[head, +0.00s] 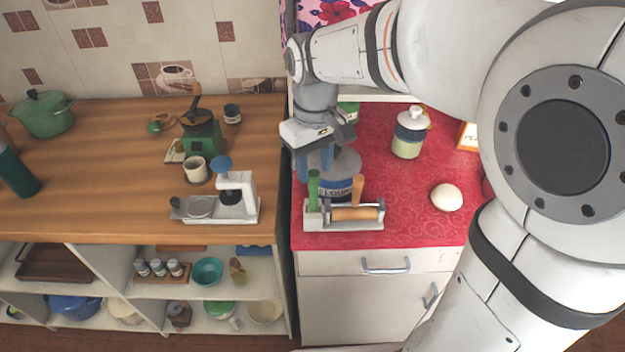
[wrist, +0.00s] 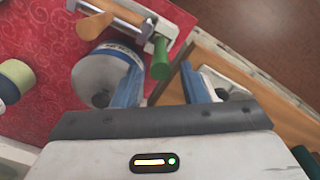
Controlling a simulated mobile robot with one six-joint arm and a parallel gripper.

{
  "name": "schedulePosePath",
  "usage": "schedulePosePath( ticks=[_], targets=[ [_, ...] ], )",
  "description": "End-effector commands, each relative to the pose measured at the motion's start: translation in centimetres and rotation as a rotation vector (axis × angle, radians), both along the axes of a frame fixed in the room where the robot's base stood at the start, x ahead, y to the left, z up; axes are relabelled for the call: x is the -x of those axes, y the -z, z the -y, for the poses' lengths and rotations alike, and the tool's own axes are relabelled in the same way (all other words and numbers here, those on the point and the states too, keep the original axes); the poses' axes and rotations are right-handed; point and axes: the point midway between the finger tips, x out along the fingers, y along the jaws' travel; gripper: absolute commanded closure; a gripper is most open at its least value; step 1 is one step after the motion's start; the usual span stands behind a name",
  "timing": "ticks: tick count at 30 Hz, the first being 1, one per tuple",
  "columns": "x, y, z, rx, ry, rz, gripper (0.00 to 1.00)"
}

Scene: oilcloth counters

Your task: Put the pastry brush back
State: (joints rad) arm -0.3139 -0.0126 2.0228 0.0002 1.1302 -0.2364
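A green handle (head: 313,187) stands upright at the left end of a grey-white holder (head: 343,226) on the red counter. It may be the pastry brush; no bristles show, so I cannot tell. In the wrist view the green handle (wrist: 160,60) shows just beyond the gap between my fingertips. My gripper (head: 313,165) has blue fingers spread apart and points down close above the handle. In the wrist view my gripper (wrist: 160,86) is open with nothing clearly held.
A wooden roller (head: 355,213) and an upright wooden handle (head: 358,187) are at the holder. A flour canister (head: 337,186) stands close behind.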

Motion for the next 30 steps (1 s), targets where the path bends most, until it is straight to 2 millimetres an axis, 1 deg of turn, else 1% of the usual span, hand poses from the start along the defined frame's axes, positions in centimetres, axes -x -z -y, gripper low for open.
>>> schedulePosePath(
  ticks=[1,6,10,15,17,20,23,24,27,30],
  targets=[
    [-0.1,-1.3,0.0,-0.002,0.0,0.005,0.61],
    [0.0,-4.3,0.0,0.0,-0.001,0.002,0.61],
    [0.0,-5.7,0.0,-0.001,-0.001,0.002,0.61],
    [0.1,-6.2,0.1,-0.001,0.003,0.001,0.61],
    [0.5,-6.1,0.7,-0.003,0.022,0.009,0.61],
    [2.1,-5.4,2.9,-0.014,0.099,0.043,0.61],
    [4.7,-4.0,6.1,-0.03,0.219,0.098,0.61],
    [5.8,-3.3,7.2,-0.036,0.27,0.121,0.61],
    [8.6,-1.5,9.6,-0.05,0.388,0.177,0.61],
    [10.7,0.2,11.2,-0.061,0.477,0.219,0.61]
  ],
)
